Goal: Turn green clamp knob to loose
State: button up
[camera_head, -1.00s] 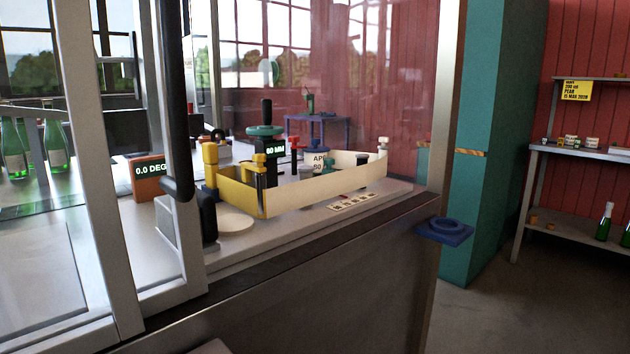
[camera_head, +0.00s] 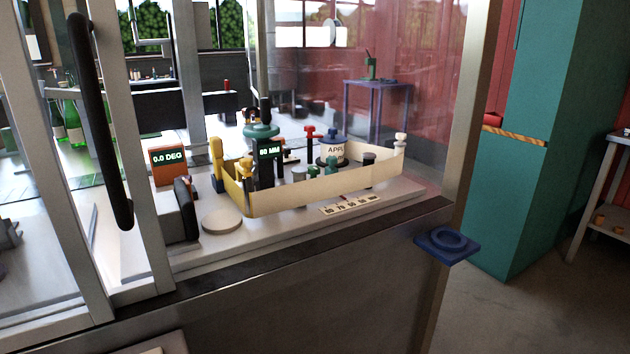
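A dark green round knob (camera_head: 261,131) sits on top of a black upright post (camera_head: 264,172) with a lit "60 MM" display. A smaller green knob (camera_head: 313,171) stands low behind the cream strip. I cannot tell for sure which of the two is the clamp knob, nor how tight either is. My gripper is not in view.
A cream strip wall (camera_head: 330,187) runs around the fixture on a pale bench (camera_head: 285,222). A red knob (camera_head: 310,132), an orange "0.0 DEG" display (camera_head: 168,170) and a black-handled frame (camera_head: 100,120) stand nearby. A blue bracket (camera_head: 445,245) juts from the bench's right corner.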

aim_at(313, 171)
jog(key=i+l, duration=0.25)
jog(key=l, duration=0.2)
jog(key=i+l+z, duration=0.15)
jog(key=l, duration=0.25)
jog(key=i+j, duration=0.15)
jog(key=i, duration=0.4)
